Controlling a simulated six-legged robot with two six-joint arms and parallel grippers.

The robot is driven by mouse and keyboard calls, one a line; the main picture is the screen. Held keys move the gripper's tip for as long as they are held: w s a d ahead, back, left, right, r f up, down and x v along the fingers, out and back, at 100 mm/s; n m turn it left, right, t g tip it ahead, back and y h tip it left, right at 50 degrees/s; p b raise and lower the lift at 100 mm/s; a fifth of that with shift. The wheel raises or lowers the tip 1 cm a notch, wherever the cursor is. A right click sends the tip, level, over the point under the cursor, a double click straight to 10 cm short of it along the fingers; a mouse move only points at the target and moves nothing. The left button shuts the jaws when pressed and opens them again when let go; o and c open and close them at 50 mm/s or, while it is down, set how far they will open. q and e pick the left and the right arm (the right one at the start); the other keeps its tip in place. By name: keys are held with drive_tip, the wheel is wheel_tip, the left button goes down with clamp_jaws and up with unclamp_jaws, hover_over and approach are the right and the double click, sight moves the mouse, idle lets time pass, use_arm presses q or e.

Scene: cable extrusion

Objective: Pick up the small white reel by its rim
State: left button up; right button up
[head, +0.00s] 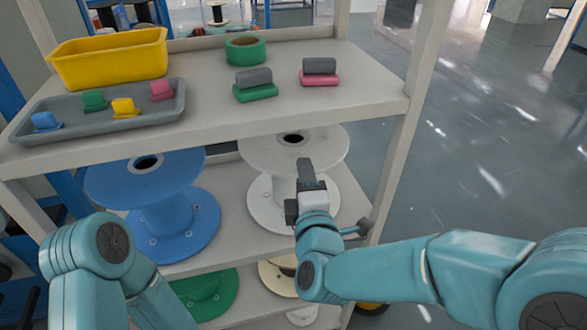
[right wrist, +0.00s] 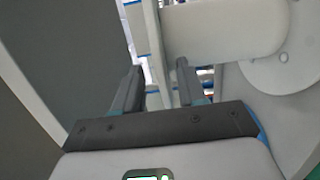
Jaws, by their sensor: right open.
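A white reel (head: 266,150) stands upright on the middle shelf, right of a blue reel. Its top flange has a dark centre hole, and my right gripper hides part of its front. My right gripper (head: 306,168) is raised in front of this reel in the head view; I cannot tell the exact gap to its rim. In the right wrist view the gripper (right wrist: 155,85) is open, its two fingers apart with nothing held between them. White reel-like surfaces, a core (right wrist: 225,28) and a flange (right wrist: 290,90), lie to the right of the fingers. My left gripper is out of view.
The blue reel (head: 172,215) stands left on the same shelf. A green reel (head: 208,295) and a cream reel (head: 275,277) are below. The upper shelf (head: 330,95) holds a yellow bin (head: 110,62), a grey tray (head: 60,128) and tape. A shelf post (head: 398,150) stands right; open floor lies beyond.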

drive_tip(key=w, duration=0.4)
drive_tip(key=shift+w+a, duration=0.2)
drive_tip(key=shift+w, duration=0.05)
clamp_jaws()
idle(1.0)
drive_tip(key=shift+r, duration=0.1)
